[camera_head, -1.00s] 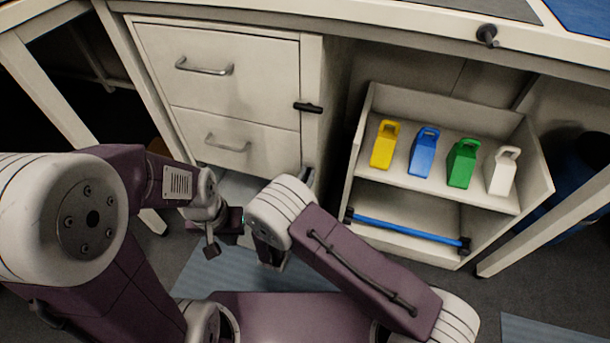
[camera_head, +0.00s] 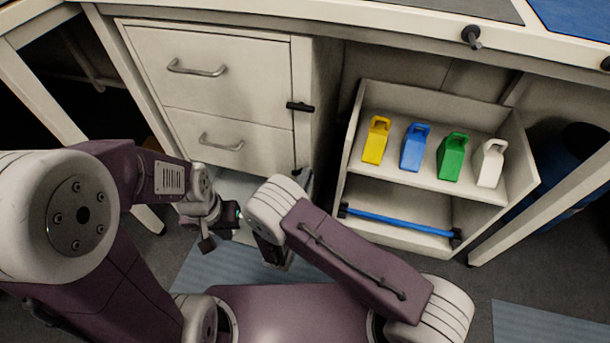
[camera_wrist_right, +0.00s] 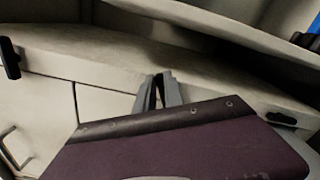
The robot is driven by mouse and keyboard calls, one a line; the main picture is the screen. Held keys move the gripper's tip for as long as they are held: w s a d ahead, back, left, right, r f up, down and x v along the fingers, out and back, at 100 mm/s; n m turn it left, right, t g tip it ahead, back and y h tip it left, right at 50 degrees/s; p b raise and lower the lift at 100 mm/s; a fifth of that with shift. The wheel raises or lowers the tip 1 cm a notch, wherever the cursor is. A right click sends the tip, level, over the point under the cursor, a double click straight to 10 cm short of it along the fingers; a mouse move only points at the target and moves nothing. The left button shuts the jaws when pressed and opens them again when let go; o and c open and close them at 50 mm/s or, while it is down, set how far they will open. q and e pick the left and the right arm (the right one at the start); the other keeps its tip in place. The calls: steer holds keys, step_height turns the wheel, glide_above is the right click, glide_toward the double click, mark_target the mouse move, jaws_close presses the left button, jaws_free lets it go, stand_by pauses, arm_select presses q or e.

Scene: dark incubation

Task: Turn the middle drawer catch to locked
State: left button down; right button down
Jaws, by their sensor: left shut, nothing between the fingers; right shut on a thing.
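A pale cabinet (camera_head: 215,65) with drawers stands at upper left in the head view. A black catch (camera_head: 300,106), lying level, sits on its frame beside the seam between two drawers; a black catch also shows at the left edge of the wrist view (camera_wrist_right: 9,58). Another dark catch (camera_wrist_right: 282,118) is at right there. My right gripper (camera_wrist_right: 160,92) is shut between these two, against the frame, on what I take to be the middle drawer catch, hidden by the fingers. Its turn cannot be read. My left gripper (camera_head: 222,226) is shut and empty, in front of the lower cabinet.
A shelf unit (camera_head: 350,150) right of the cabinet holds yellow (camera_head: 376,141), blue (camera_head: 415,148), green (camera_head: 453,158) and white (camera_head: 490,164) containers, with a blue bar (camera_head: 400,226) below. The bench top overhangs both. My arms are close together above the floor mat.

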arm_select(q)
steer(key=shift+r, duration=0.25)
arm_select(e)
steer(key=m, duration=0.2)
steer(key=f+m, duration=0.1)
steer(key=m, duration=0.2)
steer(key=shift+d+f, duration=0.15)
steer(key=shift+m, duration=0.3)
steer(key=c, duration=1.4)
jaws_free()
steer(key=shift+c, duration=0.2)
steer(key=shift+s, duration=0.1)
